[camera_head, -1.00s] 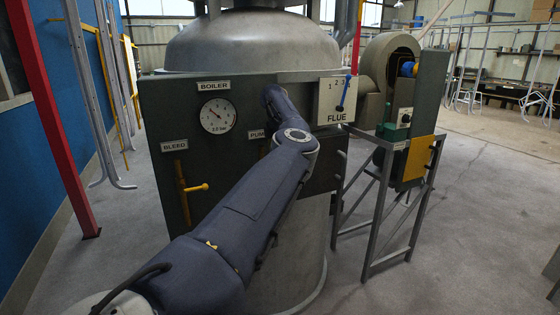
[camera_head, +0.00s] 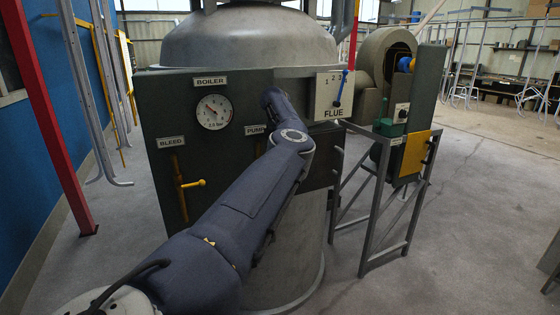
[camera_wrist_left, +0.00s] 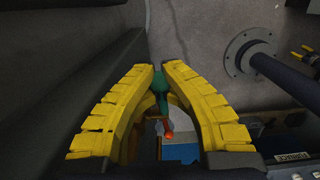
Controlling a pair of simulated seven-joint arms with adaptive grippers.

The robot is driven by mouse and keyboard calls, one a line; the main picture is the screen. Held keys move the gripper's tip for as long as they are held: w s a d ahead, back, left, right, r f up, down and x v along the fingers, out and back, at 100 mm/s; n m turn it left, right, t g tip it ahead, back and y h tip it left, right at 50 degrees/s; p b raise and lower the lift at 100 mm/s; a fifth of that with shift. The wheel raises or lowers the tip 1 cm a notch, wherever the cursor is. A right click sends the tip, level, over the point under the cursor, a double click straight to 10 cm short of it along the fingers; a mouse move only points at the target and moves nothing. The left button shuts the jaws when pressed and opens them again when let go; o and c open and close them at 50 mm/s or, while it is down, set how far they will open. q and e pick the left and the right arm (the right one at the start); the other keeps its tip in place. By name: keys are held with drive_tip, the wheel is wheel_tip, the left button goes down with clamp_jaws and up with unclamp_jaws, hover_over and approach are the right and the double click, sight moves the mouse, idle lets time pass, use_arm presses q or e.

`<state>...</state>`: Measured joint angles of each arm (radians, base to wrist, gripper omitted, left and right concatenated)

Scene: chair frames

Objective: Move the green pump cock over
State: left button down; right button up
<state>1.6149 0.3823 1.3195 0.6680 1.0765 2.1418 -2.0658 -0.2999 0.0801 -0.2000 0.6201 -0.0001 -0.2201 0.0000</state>
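The green pump cock (camera_wrist_left: 160,84) shows in the left wrist view, between the tips of my left gripper (camera_wrist_left: 162,69). The yellow curved fingers are nearly together, with the green part filling the narrow gap. In the head view my left arm reaches across the dark boiler panel (camera_head: 155,105) and hides the gripper and the cock. The PUMP label (camera_head: 255,130) is partly covered by the arm. An orange-red knob (camera_wrist_left: 168,135) shows below the cock in the wrist view.
The panel holds a pressure gauge (camera_head: 213,112), a yellow bleed lever (camera_head: 192,184) and a flue plate (camera_head: 331,97) with a blue lever. A metal stand (camera_head: 368,225) carries a fan unit at the right. A red post (camera_head: 48,120) stands at left. Floor is open at right.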

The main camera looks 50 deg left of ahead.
use_arm(q)
drive_tip(key=shift+w+f, duration=0.2)
drive_tip(key=shift+f, duration=0.65)
drive_tip(key=c, duration=2.1)
unclamp_jaws()
drive_tip(key=o, duration=0.6)
